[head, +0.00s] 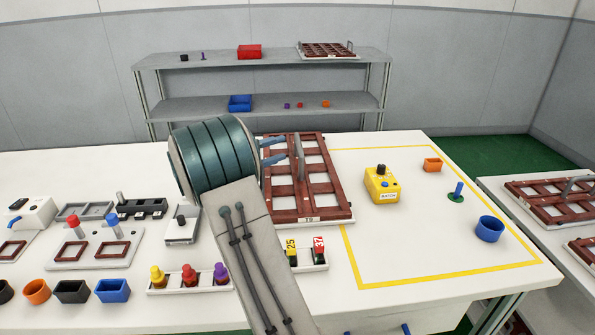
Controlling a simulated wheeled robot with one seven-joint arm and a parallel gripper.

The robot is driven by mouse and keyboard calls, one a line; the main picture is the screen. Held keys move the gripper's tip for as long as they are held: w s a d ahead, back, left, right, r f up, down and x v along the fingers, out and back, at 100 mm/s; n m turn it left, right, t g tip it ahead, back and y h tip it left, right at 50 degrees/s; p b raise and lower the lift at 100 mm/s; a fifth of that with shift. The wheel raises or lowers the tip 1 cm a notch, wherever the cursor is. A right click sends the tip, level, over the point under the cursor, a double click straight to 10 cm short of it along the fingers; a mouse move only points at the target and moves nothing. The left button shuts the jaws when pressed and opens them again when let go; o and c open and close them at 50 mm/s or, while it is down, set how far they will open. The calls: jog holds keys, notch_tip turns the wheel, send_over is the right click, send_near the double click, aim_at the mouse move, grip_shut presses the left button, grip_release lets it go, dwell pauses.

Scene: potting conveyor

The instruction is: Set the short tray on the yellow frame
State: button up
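A brown lattice tray on a white base (312,217) lies on the white table, with a grey upright handle (299,160) at its middle. It covers part of the left line of the yellow frame (450,274), which is marked on the table top. Similar trays are on the back shelf (328,50) and the right table (560,198); I cannot tell for certain which is the short one. My gripper (284,149) is just left of the handle, its two blue fingers apart. No contact with the handle is clear. My arm hides the tray's left part.
The frame's front left is clear. A numbered block holder (306,259) sits just in front of the tray.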

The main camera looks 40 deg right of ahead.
aim_at(299, 141)
jog(key=d, duration=0.7)
jog(key=shift+s+d+f, duration=0.15)
jog(key=shift+s+d, duration=0.05)
jog(key=shift+s, duration=0.2)
grip_shut()
dwell(1.1)
